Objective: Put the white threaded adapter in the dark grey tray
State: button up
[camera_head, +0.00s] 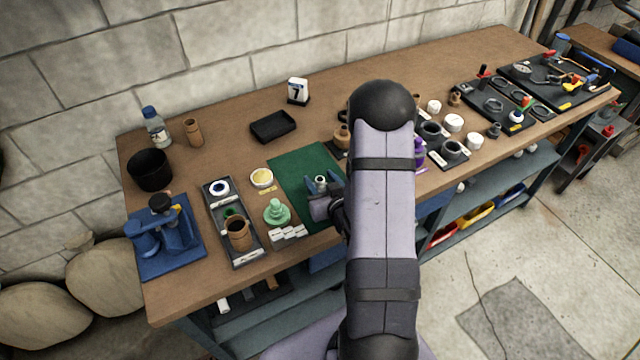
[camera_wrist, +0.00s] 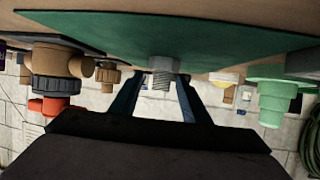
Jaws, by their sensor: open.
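The threaded adapter (camera_wrist: 162,72), pale grey-white with a hex collar and a ribbed thread, stands on the green mat (camera_head: 292,172). In the head view the adapter (camera_head: 320,183) is small and partly hidden by my gripper. My gripper (camera_head: 324,188) is low over the mat's front part, with its jaws apart. In the wrist view my gripper (camera_wrist: 159,80) has one finger on each side of the adapter, with gaps showing. I cannot tell how deep the adapter sits between them. The dark tray (camera_head: 273,127) lies empty on the bench behind the mat.
A green stepped part (camera_head: 277,212), white labelled blocks (camera_head: 288,233) and a yellow-topped tin (camera_head: 262,178) stand left of the mat. A long tray (camera_head: 247,258) with a brown cup is further left. My arm hides part of the bench right of the mat, where brown fittings (camera_head: 342,137) stand.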

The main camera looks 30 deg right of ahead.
aim_at(318, 177)
jog(key=shift+p+x, duration=0.6)
jog(key=shift+x, duration=1.3)
jog(key=shift+a, duration=0.15)
jog(key=shift+c, duration=0.3)
grip_shut()
jog(key=shift+r, duration=0.25)
notch_tip(318, 177, up, 10)
jog(key=b, duration=0.1)
jog(key=shift+f, duration=0.2)
